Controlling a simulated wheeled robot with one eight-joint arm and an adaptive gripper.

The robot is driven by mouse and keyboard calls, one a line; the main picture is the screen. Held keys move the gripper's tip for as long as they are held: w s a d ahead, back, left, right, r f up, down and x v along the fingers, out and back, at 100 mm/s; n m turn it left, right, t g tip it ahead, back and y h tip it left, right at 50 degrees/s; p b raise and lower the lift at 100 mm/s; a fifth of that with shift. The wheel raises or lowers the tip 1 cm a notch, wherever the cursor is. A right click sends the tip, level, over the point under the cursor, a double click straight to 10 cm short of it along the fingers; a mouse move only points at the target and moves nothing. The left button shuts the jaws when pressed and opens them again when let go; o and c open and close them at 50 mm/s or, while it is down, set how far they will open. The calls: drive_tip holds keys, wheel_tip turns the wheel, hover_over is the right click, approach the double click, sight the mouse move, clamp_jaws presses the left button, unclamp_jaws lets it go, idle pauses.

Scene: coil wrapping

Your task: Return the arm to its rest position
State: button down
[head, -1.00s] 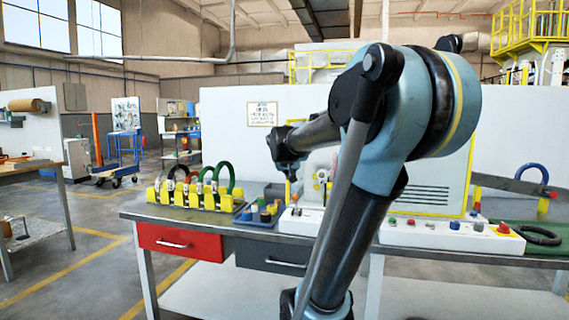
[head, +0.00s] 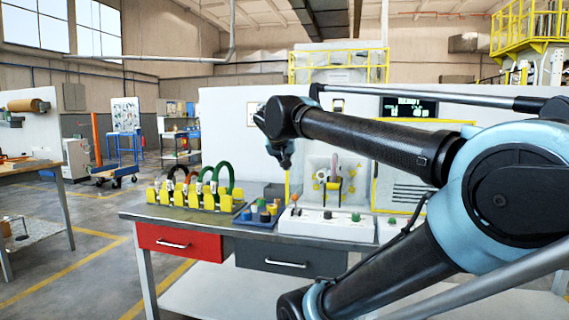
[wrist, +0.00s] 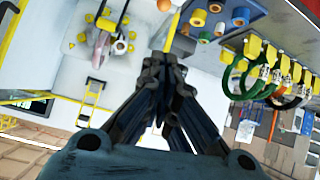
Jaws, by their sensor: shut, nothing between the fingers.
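My gripper (head: 286,158) is shut and empty. It hangs from the end of my arm, over the back of the workbench (head: 134,213), left of the white machine (head: 314,157). In the wrist view my gripper's dark fingers (wrist: 166,62) point away with their tips together. The bench, machine and rack show beyond them, apart from the fingers. My arm reaches across the right half of the head view and hides the right end of the bench.
A yellow rack (head: 222,202) with green and other coils stands on the left of the bench. A blue tray (head: 259,217) of small coloured parts lies beside it. A control panel with knobs (head: 356,217) fronts the machine. The air above the rack is clear.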

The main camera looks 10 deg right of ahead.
drive_tip(key=shift+s+r, duration=0.15)
drive_tip(key=shift+s, duration=0.1)
drive_tip(key=s+f+n+g+y, duration=0.1)
drive_tip(key=s+f+g, duration=0.1)
drive_tip(key=s+f, duration=0.5)
drive_tip(key=s+a+f+n+g+y, duration=0.1)
drive_tip(key=s+f+g, duration=0.2)
drive_tip(key=f, duration=1.2)
drive_tip(key=s+a+f+n+g+y, duration=0.1)
drive_tip(key=s+f+g+y, duration=0.1)
drive_tip(key=s+f, duration=0.8)
drive_tip(key=shift+s+f+g, duration=0.3)
drive_tip(key=shift+s+f, duration=0.05)
drive_tip(key=shift+f, duration=0.55)
drive_tip(key=shift+w+f, duration=0.2)
drive_tip(key=shift+w, duration=0.3)
drive_tip(key=c, duration=2.3)
unclamp_jaws()
